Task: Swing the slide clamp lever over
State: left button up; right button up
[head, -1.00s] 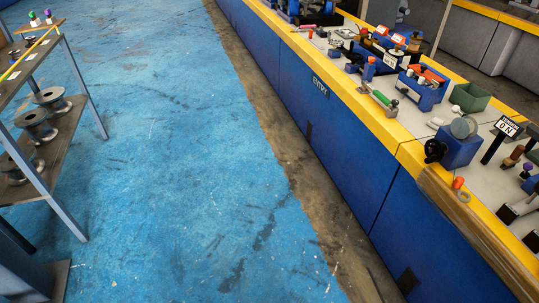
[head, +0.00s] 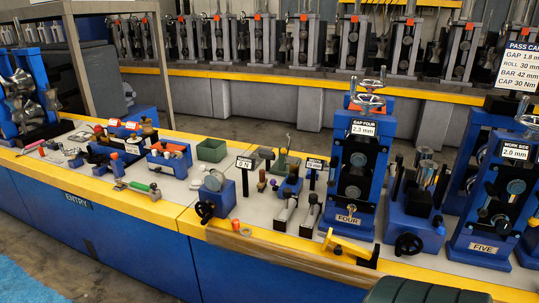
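No part is labelled as the slide clamp lever, and I cannot tell which one it is. In the head view, a green-handled part (head: 139,186) lies near the bench's front edge at left. A blue block with a black handwheel (head: 205,210) stands on the front edge near the middle. Two pale bars with dark ends (head: 286,210) lie right of it, beside the blue stand marked FOUR (head: 359,165). A yellow piece with a black end (head: 351,248) lies on the front edge below that stand. Neither of my grippers is in view.
The long blue bench has a yellow front edge (head: 270,241). A blue unit with a black handwheel (head: 410,240) stands between FOUR and the stand marked FIVE (head: 490,190). A green bin (head: 212,150) sits behind. A dark ribbed rounded thing (head: 425,291) shows at the bottom right.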

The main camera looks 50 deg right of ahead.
aim_at(437, 220)
jog(key=z, duration=2.85)
